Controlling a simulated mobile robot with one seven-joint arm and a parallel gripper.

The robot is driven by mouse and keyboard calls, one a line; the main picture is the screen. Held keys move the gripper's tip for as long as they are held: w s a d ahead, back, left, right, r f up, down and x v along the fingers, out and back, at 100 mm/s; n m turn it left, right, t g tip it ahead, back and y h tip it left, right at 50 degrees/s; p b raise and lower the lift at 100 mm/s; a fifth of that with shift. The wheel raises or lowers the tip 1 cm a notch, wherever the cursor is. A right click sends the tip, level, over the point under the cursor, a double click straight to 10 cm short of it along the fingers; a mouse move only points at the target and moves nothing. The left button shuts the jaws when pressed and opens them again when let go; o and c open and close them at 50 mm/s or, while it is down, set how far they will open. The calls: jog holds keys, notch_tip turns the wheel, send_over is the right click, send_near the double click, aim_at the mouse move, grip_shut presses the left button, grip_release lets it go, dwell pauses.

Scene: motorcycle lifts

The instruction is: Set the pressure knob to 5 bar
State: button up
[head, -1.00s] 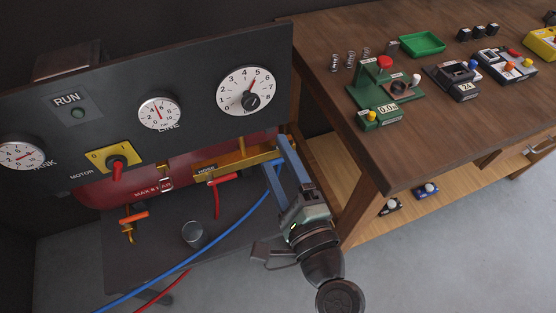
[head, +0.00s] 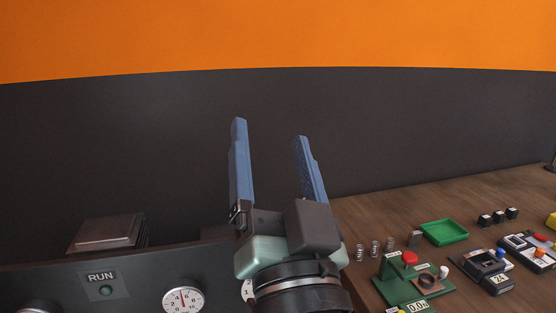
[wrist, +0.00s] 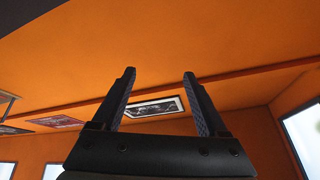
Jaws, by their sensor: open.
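The pressure knob's white numbered dial (head: 247,290) shows only as a sliver at its left edge, beside my wrist in the head view. The knob itself and its setting are hidden behind my arm. My gripper (head: 270,130) is raised in front of the dark wall, above the panel, with its two blue fingers apart and pointing up. Nothing is between them. In the wrist view my gripper (wrist: 158,73) is also open and empty, facing the orange upper wall and ceiling. The line gauge (head: 183,299) is partly in view, its red needle pointing about straight up.
The dark panel (head: 45,283) with the RUN lamp (head: 106,290) lies along the lower left. A wooden bench (head: 460,198) stands at right, with springs, a green tray (head: 444,232), a green fixture (head: 410,284) and several small devices. The space around my raised fingers is clear.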

jog(key=s+r+n+t+h, duration=0.1)
jog(key=s+r+t, duration=0.1)
jog(key=s+r, duration=0.2)
jog(key=s+r+n+t+h, duration=0.2)
jog(key=s+r, duration=0.2)
jog(key=r, duration=0.6)
jog(key=shift+d+h, duration=0.15)
jog(key=shift+h, duration=0.15)
notch_tip(320, 180, down, 44)
jog(key=b, duration=4.3)
jog(key=shift+b, duration=0.35)
jog(key=shift+f, duration=0.15)
